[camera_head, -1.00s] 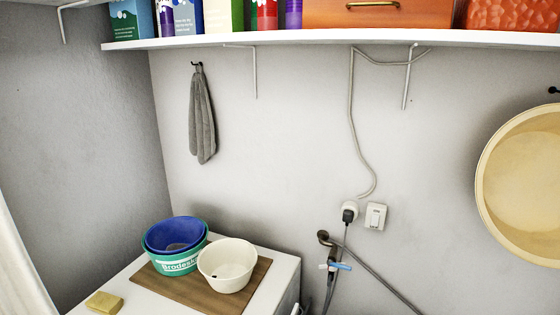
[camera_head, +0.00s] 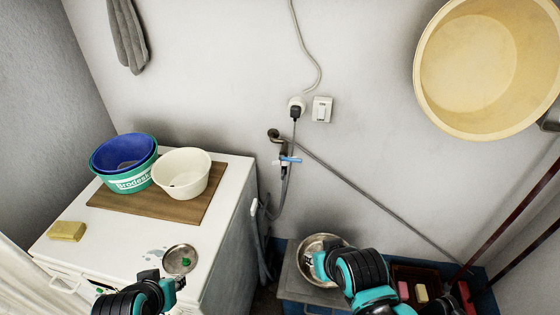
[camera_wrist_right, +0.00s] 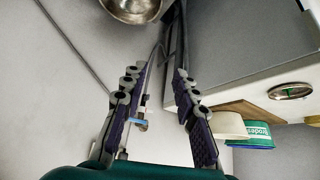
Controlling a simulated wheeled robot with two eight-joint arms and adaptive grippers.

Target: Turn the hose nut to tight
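The tap (camera_head: 283,150) with a blue lever (camera_head: 290,160) is on the back wall, a grey hose hanging below it. The hose nut is too small to make out. In the right wrist view the blue lever (camera_wrist_right: 138,122) shows beyond the left finger, well away from it. My right gripper (camera_head: 312,263) is in front of the steel bowl, below and right of the tap. In the wrist view its fingers (camera_wrist_right: 158,78) are apart with nothing between them. My left gripper (camera_head: 176,281) is near the small metal dish; its opening is unclear.
The white washing machine (camera_head: 205,262) carries a wooden board (camera_head: 120,205), basins, yellow soap (camera_head: 67,231) and the dish (camera_head: 181,251). The steel bowl (camera_head: 317,247) sits on the trough's grey ledge at right. A grey pipe (camera_head: 375,205) slants down the wall.

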